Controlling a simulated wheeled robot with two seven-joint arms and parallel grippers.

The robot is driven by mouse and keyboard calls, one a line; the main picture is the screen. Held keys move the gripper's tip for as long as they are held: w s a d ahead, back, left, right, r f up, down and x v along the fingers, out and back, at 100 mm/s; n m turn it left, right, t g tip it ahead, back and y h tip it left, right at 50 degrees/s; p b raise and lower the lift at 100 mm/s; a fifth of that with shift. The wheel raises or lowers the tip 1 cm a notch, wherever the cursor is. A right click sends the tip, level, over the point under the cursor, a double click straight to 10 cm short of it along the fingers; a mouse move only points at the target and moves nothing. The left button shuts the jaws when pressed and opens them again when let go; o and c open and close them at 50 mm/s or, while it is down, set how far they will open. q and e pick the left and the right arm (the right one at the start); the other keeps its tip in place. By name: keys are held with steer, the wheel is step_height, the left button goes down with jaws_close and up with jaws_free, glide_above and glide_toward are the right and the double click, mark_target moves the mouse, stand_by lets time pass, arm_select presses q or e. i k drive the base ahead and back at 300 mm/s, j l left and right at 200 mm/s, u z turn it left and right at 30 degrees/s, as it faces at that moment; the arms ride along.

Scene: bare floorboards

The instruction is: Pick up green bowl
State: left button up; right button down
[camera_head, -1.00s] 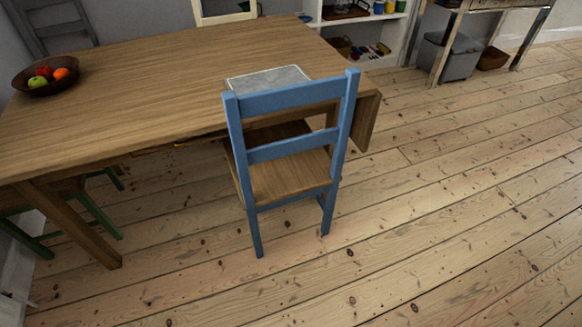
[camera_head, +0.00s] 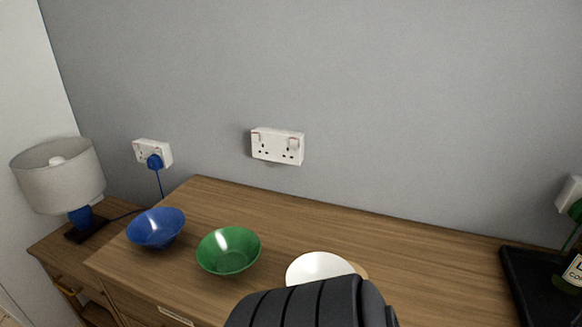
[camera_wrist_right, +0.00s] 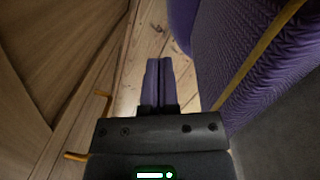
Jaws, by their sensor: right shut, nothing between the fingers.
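The green bowl (camera_head: 228,250) stands upright and empty on the wooden sideboard (camera_head: 420,258), in the head view. A blue bowl (camera_head: 157,228) is to its left and a white bowl (camera_head: 318,268) to its right. A black arm part of mine covers the bottom middle of the head view and hides the front of the white bowl. In the right wrist view my right gripper (camera_wrist_right: 159,62) is shut and empty, with floorboards behind its fingertips. It is away from the bowls, none of which show in that view. My left gripper is not in view.
A lamp (camera_head: 58,178) stands at the left on a lower wooden unit. A black tray (camera_head: 520,290) with a bottle (camera_head: 570,270) is at the right. In the wrist view, wooden fronts with handles lie left and purple fabric (camera_wrist_right: 245,50) lies close at right.

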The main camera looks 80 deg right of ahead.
mark_target(227, 252)
steer(key=z, duration=0.45)
steer(key=k+z, duration=0.1)
steer(key=z, duration=0.75)
steer(key=k+l+z, duration=0.1)
steer(key=z, duration=0.35)
steer(key=i+z, duration=0.25)
steer(key=i+l, duration=0.05)
